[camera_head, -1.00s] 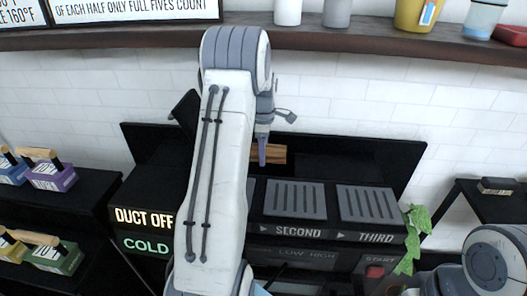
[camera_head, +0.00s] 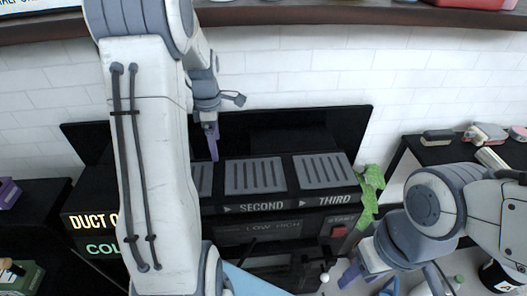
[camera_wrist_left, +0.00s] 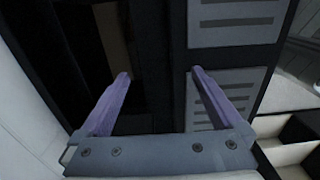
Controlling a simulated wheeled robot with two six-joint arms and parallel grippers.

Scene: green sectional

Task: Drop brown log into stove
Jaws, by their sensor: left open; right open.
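The stove (camera_head: 268,205) is a black unit with grey slotted grates on top, lettered SECOND and THIRD. Its grates also show in the left wrist view (camera_wrist_left: 232,88). My left gripper (camera_head: 211,142) points down behind the grates, in front of the dark back panel. In the left wrist view its purple fingers (camera_wrist_left: 161,76) are apart with nothing between them. A dim brown strip, likely the brown log (camera_wrist_left: 113,38), lies in the dark space beyond the left finger. No log shows in the head view now. My right gripper (camera_head: 352,276) is low at the right, only partly seen.
A black side table (camera_head: 436,150) with small items is further right. A shelf (camera_head: 300,15) runs along the white tiled wall above. Dark shelves with coloured boxes are at the left.

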